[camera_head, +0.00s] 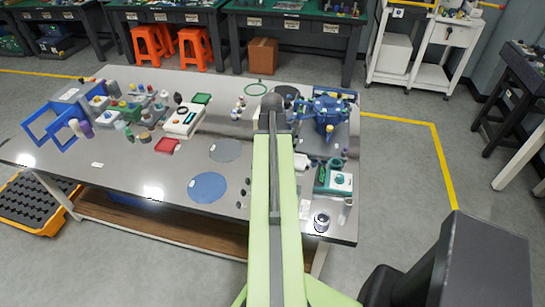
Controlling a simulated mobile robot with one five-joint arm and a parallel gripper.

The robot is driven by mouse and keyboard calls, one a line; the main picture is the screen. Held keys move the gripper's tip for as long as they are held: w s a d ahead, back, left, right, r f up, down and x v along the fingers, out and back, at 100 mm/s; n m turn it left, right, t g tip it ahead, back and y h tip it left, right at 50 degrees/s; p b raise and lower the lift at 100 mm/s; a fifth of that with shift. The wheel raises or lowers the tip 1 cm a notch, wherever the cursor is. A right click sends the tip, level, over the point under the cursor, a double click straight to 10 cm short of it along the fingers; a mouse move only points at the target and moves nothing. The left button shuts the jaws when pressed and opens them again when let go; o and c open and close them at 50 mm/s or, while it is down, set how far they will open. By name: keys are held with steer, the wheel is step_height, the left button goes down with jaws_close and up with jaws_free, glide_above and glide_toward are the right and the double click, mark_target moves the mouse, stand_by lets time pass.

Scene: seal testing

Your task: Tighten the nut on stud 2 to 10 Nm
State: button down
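A blue fixture (328,112) stands on a grey base plate at the back right of the grey table (120,205). It is probably the part with the studs, but it is too small to pick out stud 2 or its nut. My green arm reaches forward over the table. Its dark end, with my gripper (272,108), is just left of the blue fixture. The fingers are too small and dark to see whether they are open or hold anything. The arm hides part of the table beneath it.
A green-and-white device (333,181) and a small round pot (321,222) stand at the right front. A blue disc (208,187) and a grey disc (225,150) lie at the middle. Blue racks (48,125) and several small parts crowd the left. The left front is mostly clear.

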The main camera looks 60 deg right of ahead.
steer(key=shift+f, duration=0.1)
stand_by(0.7)
step_height(320, 180, up, 5)
steer(key=p, duration=0.5)
stand_by(0.5)
